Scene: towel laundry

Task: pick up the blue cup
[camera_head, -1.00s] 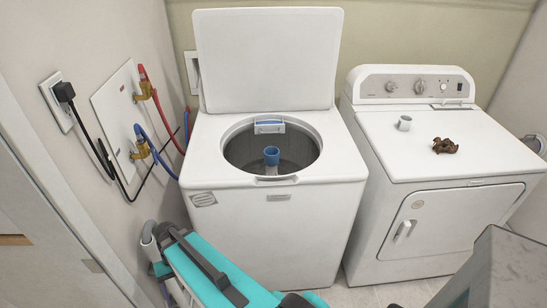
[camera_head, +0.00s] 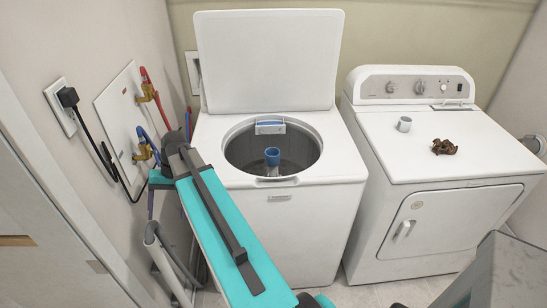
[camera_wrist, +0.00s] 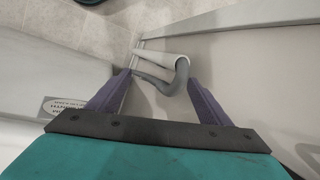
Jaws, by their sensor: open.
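The blue cup (camera_head: 272,157) is a small blue cup-shaped piece in the middle of the white washer's open drum. It shows only in the head view, and its lower part is hard to make out in the dark drum. In the wrist view my gripper (camera_wrist: 160,86) is open, its two purple fingers wide apart with nothing held between them. A grey curved hose shows beyond and between the fingers. The cup is not in the wrist view.
The washer (camera_head: 325,185) has its lid (camera_head: 265,60) raised. The dryer (camera_head: 470,195) stands to its right, with a grey-white cup (camera_head: 404,124) and a crumpled brown cloth (camera_head: 444,147) on top. Red and blue hoses (camera_head: 148,90) and a black cord run along the left wall.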

